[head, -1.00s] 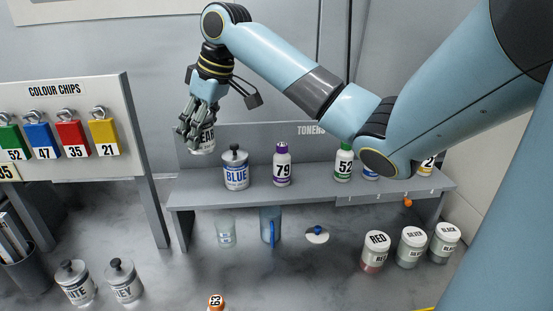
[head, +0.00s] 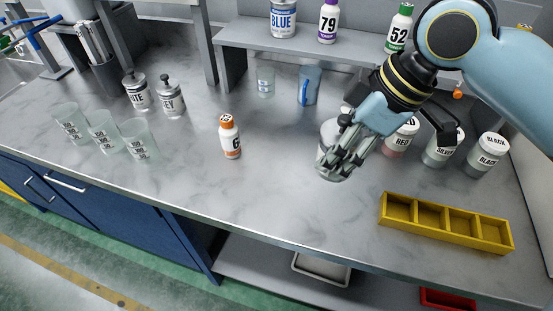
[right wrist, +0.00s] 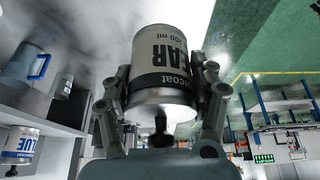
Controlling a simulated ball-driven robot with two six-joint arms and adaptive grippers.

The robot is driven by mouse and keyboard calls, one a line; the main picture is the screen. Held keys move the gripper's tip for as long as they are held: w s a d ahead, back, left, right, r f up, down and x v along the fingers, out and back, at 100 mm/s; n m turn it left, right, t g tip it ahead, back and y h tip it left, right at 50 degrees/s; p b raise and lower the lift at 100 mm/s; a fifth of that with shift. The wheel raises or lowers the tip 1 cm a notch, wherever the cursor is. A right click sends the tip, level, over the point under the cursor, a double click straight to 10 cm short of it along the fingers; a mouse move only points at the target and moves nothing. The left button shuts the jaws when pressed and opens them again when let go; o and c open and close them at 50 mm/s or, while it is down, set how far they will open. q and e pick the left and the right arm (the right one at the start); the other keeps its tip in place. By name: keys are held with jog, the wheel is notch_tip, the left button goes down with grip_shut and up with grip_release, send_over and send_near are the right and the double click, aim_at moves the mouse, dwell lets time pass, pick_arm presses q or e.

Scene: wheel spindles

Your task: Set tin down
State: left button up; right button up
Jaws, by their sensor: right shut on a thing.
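In the head view the right gripper (head: 347,148) holds the tin (head: 329,172) over the marbled worktop (head: 285,205), in front of the shelf. The fingers cover much of the tin there. I cannot tell whether the tin's base touches the worktop. My left gripper is in neither view.
A yellow divided tray (head: 447,226) lies to the right near the front edge. Red, silver and black jars (head: 487,155) stand behind it. An orange-capped bottle (head: 230,137) stands to the left. The worktop between that bottle and the tin is clear.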

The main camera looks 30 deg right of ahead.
jog(key=w+f, duration=0.2)
jog(key=w, duration=0.1)
jog(key=w+f, duration=0.3)
jog(key=w, duration=0.1)
jog(key=w+f, duration=0.2)
jog(key=w, duration=0.2)
jog(key=shift+w+a+f, duration=0.15)
jog(key=shift+w+f, duration=0.05)
notch_tip(320, 180, down, 4)
jog(key=shift+r+p, duration=0.1)
jog(key=shift+p, duration=0.35)
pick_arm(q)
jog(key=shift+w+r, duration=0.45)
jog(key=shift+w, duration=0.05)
pick_arm(e)
jog(key=shift+f, duration=0.2)
jog(key=o, duration=1.5)
jog(key=shift+c, duration=0.2)
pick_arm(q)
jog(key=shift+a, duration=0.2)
